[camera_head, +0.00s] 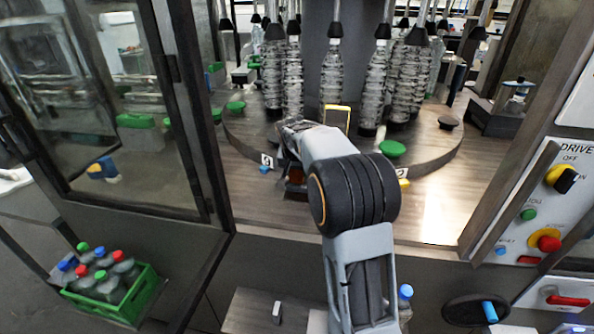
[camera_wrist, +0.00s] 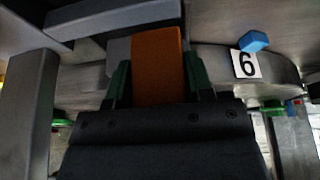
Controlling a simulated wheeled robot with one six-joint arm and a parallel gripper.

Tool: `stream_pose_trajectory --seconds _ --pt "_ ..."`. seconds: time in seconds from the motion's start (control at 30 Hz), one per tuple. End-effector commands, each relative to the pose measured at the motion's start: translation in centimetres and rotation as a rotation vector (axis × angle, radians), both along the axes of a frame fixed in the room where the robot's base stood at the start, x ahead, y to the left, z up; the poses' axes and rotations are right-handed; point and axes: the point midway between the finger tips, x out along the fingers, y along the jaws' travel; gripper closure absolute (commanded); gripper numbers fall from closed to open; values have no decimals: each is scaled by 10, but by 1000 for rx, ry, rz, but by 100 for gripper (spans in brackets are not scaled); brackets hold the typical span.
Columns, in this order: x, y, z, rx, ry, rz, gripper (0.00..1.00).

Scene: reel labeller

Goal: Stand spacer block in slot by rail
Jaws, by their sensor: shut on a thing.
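An orange spacer block (camera_wrist: 158,72) is between the two green-padded fingers of my gripper (camera_wrist: 158,84), which is shut on it. In the wrist view the block points up the picture, with its far end in front of a grey metal piece (camera_wrist: 118,52). A long grey bar (camera_wrist: 115,17), perhaps the rail, crosses the top left. I cannot tell whether the block touches either. In the head view only a little of the orange block (camera_head: 296,174) shows beside my wrist, low at the front of the round table. The slot is not clearly visible.
A small blue piece (camera_wrist: 253,41) is beside a numbered white label (camera_wrist: 246,65), right of the block. A grey post (camera_wrist: 28,110) stands at left. Clear bottles (camera_head: 331,78) stand on the round table (camera_head: 240,130). An open glass door (camera_head: 110,100) is at left, the drive panel (camera_head: 540,215) at right.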

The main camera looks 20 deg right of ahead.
Motion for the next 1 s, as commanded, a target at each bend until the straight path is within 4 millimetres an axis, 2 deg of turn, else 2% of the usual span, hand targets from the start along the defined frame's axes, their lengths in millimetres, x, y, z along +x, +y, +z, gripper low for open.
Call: stream_pose_trajectory --seconds 0.07,0.1,0.4,0.63,0.73,0.87,1.0 --pt "0 0 0 0 0 0 78" --pt "0 0 0 -1 -1 0 50" --pt "0 0 0 0 0 0 23" --pt "0 0 0 0 0 0 23" --pt "-2 2 7 0 -2 0 23" --pt "-8 6 24 -1 -4 1 23" --pt "-17 12 52 -1 -5 1 23"
